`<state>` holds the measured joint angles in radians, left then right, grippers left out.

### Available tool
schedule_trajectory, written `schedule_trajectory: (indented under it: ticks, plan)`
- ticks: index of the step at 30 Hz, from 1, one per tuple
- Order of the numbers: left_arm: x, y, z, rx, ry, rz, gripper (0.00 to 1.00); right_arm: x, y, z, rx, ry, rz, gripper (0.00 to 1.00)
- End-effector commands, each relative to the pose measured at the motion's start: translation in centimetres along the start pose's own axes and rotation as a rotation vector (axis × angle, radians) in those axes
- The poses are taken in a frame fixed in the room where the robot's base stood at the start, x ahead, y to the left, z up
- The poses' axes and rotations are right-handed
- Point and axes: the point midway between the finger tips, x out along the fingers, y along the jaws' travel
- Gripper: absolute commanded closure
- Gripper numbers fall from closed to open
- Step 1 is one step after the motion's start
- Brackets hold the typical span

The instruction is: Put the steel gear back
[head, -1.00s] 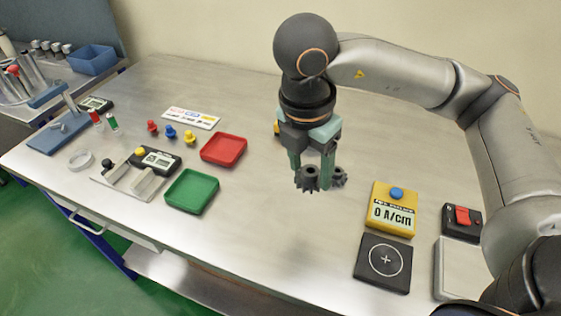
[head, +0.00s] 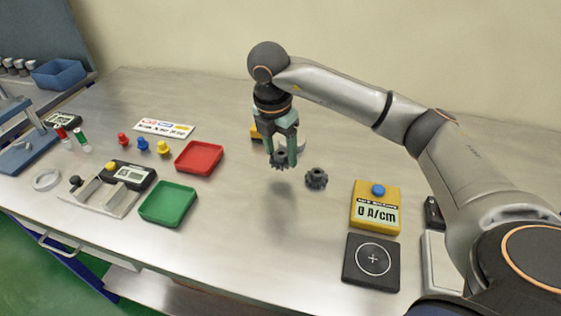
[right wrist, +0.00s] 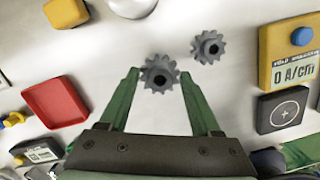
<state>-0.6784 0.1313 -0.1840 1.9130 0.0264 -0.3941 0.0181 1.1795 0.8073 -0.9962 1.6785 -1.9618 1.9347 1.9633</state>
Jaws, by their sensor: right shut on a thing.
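My right gripper (head: 282,163) is shut on a dark grey gear (head: 279,158) and holds it above the table, with a shadow below. In the right wrist view the held gear (right wrist: 159,74) sits between the green fingertips. A second dark grey gear (head: 316,179) stands on the table to the right of the gripper, apart from it. It also shows in the right wrist view (right wrist: 208,46). The two look alike, and I cannot tell by colour which one is steel. My left gripper is not in view.
A red tray (head: 199,157) and a green tray (head: 168,204) lie to the left. A yellow meter (head: 375,208) reading 0 A/cm and a black pad with a circle (head: 371,263) lie to the right.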

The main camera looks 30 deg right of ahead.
Motion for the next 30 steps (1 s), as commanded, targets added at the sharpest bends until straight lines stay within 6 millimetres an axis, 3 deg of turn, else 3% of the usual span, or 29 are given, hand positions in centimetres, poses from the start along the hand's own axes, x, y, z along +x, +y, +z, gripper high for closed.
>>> schedule_trajectory:
  ticks: [9, 21, 22, 30]
  plan:
    - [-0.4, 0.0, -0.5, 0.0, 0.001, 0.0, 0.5, 3.8, 0.4, 0.1, 0.001, -0.002, -0.001, 1.0]
    - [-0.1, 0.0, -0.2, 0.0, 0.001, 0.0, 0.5, 4.4, 0.5, -0.1, 0.001, -0.001, 0.001, 1.0]
    - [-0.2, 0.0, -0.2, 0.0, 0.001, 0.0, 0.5, 4.3, 0.5, -0.1, 0.001, -0.001, 0.0, 0.33]
    - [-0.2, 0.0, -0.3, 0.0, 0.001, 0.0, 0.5, 4.3, 0.5, -0.1, 0.001, -0.001, 0.0, 0.06]
